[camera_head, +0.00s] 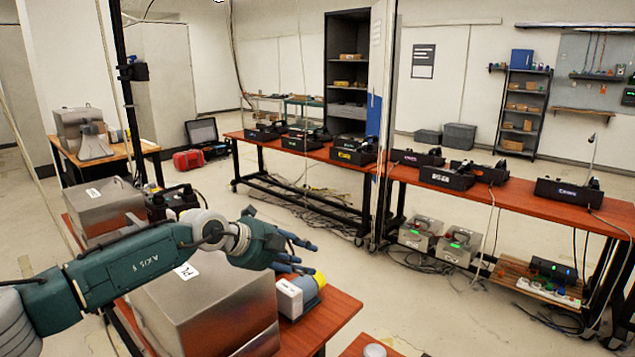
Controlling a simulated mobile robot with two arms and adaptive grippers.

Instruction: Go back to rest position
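My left gripper (303,254) is at the end of my teal arm, which comes in from the left. It hangs above a brushed metal box (205,310) and a small white, blue and yellow device (299,296) on the near red-brown table. Its fingers look spread apart, with nothing seen between them. My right gripper is out of view. Black paging phones stand on the far long table, among them one (353,152) left of the post, and others (446,177) and (568,192) to its right.
A second metal box (103,208) stands at the left, with a dark device (172,200) beside it. A pale post (380,80) stands between the far tables. Boxes with green lights (458,246) sit below, with cables around. Open floor (365,275) lies between the near and far tables.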

